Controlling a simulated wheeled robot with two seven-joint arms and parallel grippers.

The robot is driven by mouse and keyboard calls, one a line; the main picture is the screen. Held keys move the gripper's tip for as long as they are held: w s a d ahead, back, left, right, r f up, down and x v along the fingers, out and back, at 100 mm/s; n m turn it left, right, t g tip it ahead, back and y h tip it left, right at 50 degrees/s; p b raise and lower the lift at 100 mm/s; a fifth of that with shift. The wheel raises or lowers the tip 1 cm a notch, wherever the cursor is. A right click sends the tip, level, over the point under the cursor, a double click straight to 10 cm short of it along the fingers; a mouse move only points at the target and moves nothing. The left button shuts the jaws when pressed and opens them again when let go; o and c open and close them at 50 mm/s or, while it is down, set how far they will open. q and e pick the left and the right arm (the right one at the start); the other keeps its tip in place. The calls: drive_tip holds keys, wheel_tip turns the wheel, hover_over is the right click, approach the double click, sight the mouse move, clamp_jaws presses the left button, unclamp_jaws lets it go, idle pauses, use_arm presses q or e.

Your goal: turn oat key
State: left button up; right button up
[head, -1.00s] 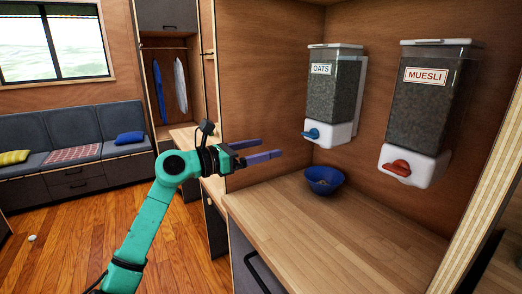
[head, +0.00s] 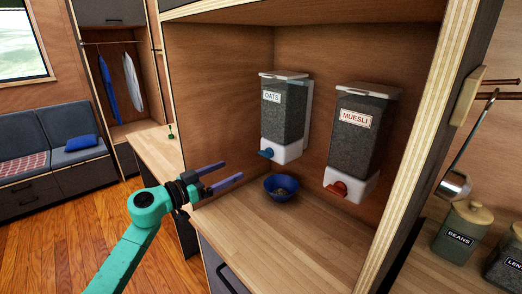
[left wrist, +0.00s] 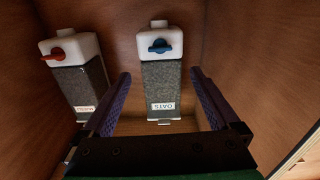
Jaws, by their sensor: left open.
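The oats dispenser (head: 284,118) hangs on the back wall of the wooden nook, with a blue key (head: 266,153) at the front of its white base. In the left wrist view the oats dispenser (left wrist: 163,85) appears upside down, with its blue key (left wrist: 160,46) between and beyond the fingers. My left gripper (head: 232,173) is open and empty, left of the dispenser and apart from it, fingers pointing towards the nook. It also shows in the left wrist view (left wrist: 160,90). My right gripper is not in view.
The muesli dispenser (head: 356,135) with a red key (head: 337,188) hangs to the right of the oats. A blue bowl (head: 281,188) with some contents sits on the wooden counter (head: 290,240) below the oats. A wooden side panel (head: 425,130) bounds the nook at right.

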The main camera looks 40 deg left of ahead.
sight(263, 155)
use_arm(q)
drive_tip(key=w, duration=0.9)
drive_tip(key=w+d+p, duration=0.1)
drive_tip(key=w, duration=0.3)
drive_tip(key=shift+w, duration=0.35)
drive_tip(key=c, duration=1.4)
drive_tip(key=shift+m+p, duration=0.3)
drive_tip(key=shift+m, duration=0.1)
